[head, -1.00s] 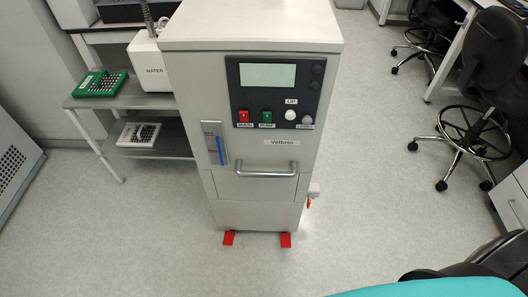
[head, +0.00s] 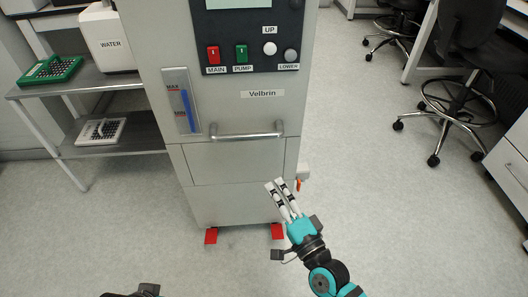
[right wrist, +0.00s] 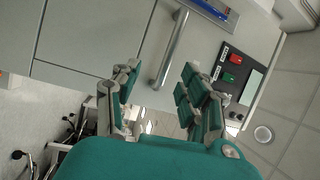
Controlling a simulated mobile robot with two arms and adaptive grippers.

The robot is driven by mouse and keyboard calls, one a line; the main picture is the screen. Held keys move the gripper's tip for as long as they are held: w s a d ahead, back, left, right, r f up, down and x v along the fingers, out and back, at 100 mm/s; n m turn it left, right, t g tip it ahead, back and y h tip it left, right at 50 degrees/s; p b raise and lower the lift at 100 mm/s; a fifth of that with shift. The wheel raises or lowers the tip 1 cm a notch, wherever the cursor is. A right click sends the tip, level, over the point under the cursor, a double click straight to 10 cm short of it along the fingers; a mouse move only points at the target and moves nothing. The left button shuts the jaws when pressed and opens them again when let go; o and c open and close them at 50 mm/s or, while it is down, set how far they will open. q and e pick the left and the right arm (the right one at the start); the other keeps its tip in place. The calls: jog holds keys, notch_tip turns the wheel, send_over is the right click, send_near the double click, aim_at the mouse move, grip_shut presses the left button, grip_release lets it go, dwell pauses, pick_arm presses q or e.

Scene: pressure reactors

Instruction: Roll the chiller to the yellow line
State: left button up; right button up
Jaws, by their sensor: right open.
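The chiller (head: 235,160) is a grey upright cabinet labelled Velbrin, with a control panel and a metal bar handle (head: 247,136) across its front. Two red pieces (head: 211,236) show at the floor under its front. My right gripper (head: 284,184) is open and empty in front of the chiller's lower right side, below and right of the handle. In the right wrist view the handle (right wrist: 172,48) shows beyond the gap between the open fingers (right wrist: 160,84), apart from them. My left gripper is not in view. No yellow line shows.
A grey side table (head: 95,84) at left holds a white WATER unit (head: 112,42) and a green rack (head: 50,69); a white rack (head: 100,132) lies on its shelf. Wheeled chairs (head: 470,105) and a white cabinet (head: 510,165) stand at right. Floor (head: 375,190) right of the chiller is clear.

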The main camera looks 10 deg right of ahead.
aim_at(247, 137)
jog(key=shift+m+t, duration=0.4)
jog(key=x, duration=0.5)
jog(key=r+b+x, duration=0.1)
jog(key=x, duration=1.1)
jog(key=shift+r, duration=0.4)
grip_shut()
jog(key=shift+s, duration=0.1)
